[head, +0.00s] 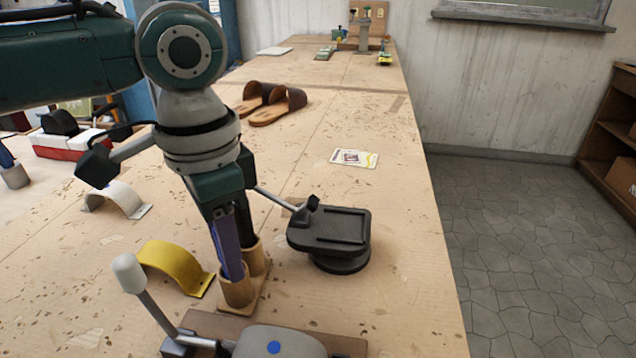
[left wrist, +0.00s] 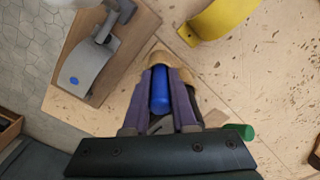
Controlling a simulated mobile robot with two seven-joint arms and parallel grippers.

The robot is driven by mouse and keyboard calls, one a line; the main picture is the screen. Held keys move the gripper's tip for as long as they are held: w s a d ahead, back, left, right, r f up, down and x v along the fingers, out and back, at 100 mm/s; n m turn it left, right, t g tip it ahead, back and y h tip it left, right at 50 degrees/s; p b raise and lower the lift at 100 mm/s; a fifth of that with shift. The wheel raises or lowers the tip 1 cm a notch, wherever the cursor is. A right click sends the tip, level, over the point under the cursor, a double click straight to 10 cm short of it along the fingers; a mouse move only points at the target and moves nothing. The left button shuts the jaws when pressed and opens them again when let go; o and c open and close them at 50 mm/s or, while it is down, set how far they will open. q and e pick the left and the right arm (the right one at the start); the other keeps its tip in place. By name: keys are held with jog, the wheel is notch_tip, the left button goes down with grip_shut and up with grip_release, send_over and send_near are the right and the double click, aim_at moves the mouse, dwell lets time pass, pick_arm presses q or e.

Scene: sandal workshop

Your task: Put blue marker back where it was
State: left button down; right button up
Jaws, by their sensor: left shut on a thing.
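My left gripper (head: 230,245) points down over a small wooden holder with two cups (head: 237,293). In the left wrist view, its two purple fingers (left wrist: 160,108) are shut on the blue marker (left wrist: 160,88), one on each side. The marker is upright, with its far end at the front cup's opening (left wrist: 158,60). The fingers hide much of it in the head view, so I cannot tell how deep it sits. A dark upright item (head: 245,226) stands behind the fingers, above the rear cup. My right gripper is not in view.
A black turntable stand (head: 330,232) is close on the right. A yellow curved piece (head: 175,266) lies on the left. A lever device with a grey body (head: 280,343) is in front. Brown sandals (head: 275,105) and a card (head: 355,158) lie farther back.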

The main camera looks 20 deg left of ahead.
pick_arm(q)
jog(key=c, duration=0.7)
grip_release()
notch_tip(320, 180, up, 12)
jog(key=shift+r+p, duration=0.1)
jog(key=shift+p, duration=0.35)
